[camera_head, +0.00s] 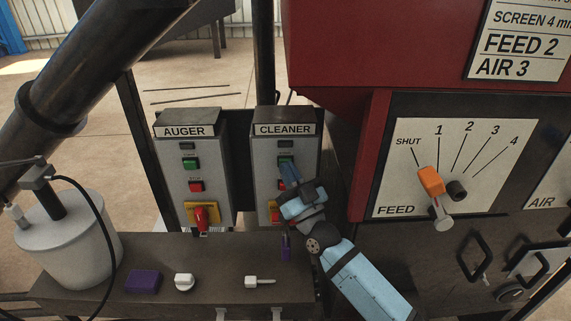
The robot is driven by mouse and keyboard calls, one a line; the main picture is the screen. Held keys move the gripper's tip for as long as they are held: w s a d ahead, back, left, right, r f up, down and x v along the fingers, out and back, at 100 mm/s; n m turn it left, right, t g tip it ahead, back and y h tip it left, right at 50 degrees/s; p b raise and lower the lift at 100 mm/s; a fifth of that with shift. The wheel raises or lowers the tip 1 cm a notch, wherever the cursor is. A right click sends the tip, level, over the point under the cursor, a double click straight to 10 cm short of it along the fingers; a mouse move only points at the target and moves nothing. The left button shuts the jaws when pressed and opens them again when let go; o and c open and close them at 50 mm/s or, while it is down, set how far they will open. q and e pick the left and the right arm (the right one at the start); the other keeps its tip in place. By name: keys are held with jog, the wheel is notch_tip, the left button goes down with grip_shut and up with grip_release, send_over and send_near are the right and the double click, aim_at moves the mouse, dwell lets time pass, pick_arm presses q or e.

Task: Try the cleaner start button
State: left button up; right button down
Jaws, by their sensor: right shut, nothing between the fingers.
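The grey cleaner box (265,150), labelled CLEANER, stands right of the auger box (185,153). My right gripper (285,165) is shut and empty, with its tips at the upper button of the cleaner box. The tips cover most of that button; a sliver of green shows at its top edge. I cannot tell whether they touch or press it. My right wrist hides most of the cleaner box's lower controls; a bit of red and yellow shows beside it. My left gripper is not in view.
A dark ledge (220,252) below the boxes holds a purple block (143,281), a white knob (184,282) and a small white fitting (258,282). A white bucket (68,250) stands left. The feed panel (450,165) with an orange lever (431,181) is right.

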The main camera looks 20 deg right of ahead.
jog(key=shift+s+a, duration=0.2)
jog(key=shift+s, duration=0.5)
jog(key=shift+p, duration=0.3)
jog(key=s+p, duration=0.1)
jog(key=s, duration=0.1)
jog(key=s+a, duration=0.1)
jog(key=s, duration=0.1)
jog(key=shift+s+a+p, duration=0.2)
jog(key=shift+s+p, duration=0.2)
jog(key=shift+f, duration=0.1)
jog(key=s+d+f+g+h+p, duration=0.1)
jog(key=s+f+g, duration=0.5)
jog(key=s+f, duration=0.5)
jog(key=s+d+f+g+h+p, duration=0.2)
jog(key=s+f+g, duration=0.5)
jog(key=s+f, duration=0.4)
notch_tip(320, 180, down, 5)
jog(key=shift+s+r, duration=0.1)
jog(key=shift+s, duration=0.15)
